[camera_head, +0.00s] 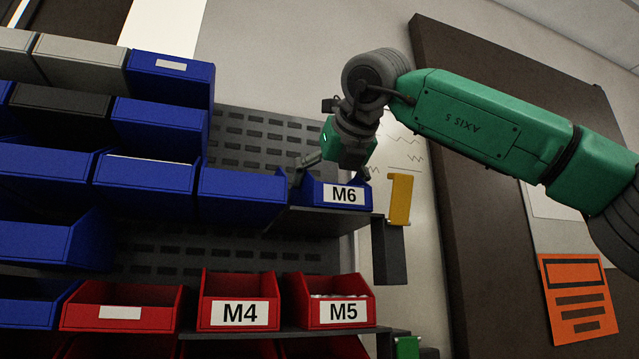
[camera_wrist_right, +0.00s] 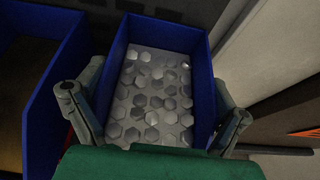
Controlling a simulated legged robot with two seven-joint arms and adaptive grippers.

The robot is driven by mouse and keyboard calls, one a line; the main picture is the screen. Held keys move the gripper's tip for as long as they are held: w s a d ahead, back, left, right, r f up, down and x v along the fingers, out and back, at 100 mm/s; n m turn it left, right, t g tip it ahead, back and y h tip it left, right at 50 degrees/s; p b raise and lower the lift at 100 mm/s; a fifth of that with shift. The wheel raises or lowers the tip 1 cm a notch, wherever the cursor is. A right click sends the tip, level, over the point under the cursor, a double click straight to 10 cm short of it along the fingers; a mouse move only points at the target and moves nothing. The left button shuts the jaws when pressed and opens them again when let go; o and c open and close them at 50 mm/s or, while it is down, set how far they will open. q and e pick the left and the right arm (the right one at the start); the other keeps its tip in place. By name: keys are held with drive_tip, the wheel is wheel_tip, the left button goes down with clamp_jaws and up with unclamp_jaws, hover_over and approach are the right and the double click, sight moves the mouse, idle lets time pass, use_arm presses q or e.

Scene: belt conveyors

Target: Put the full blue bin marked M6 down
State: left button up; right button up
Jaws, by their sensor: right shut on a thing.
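The blue bin marked M6 (camera_head: 344,195) is at the right end of a shelf row in the head view, close above the dark shelf (camera_head: 320,222); I cannot tell if it touches. In the right wrist view the bin (camera_wrist_right: 201,62) holds many silvery hexagonal pieces (camera_wrist_right: 150,95). My right gripper (camera_head: 332,172) is over the bin from above, its fingers on both side walls, shut on it. In the right wrist view the fingers of my right gripper (camera_wrist_right: 155,118) lie along the left and right walls. My left gripper is not in view.
A blue bin (camera_head: 240,197) stands just left of M6. Red bins M4 (camera_head: 238,300) and M5 (camera_head: 330,298) stand on the shelf below. A yellow bracket (camera_head: 400,199) is close on the right. More blue bins fill the rack at left.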

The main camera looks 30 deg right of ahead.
drive_tip(key=o, duration=1.4)
drive_tip(key=shift+d, duration=0.15)
drive_tip(key=shift+s+a+r, duration=0.1)
drive_tip(key=shift+a+r, duration=0.05)
drive_tip(key=shift+a, duration=1)
drive_tip(key=shift+s+a+r, duration=0.15)
drive_tip(key=shift+s+a, duration=0.05)
drive_tip(key=shift+s+a+r, duration=0.15)
drive_tip(key=shift+s, duration=0.15)
drive_tip(key=v, duration=1)
drive_tip(key=shift+s, duration=0.35)
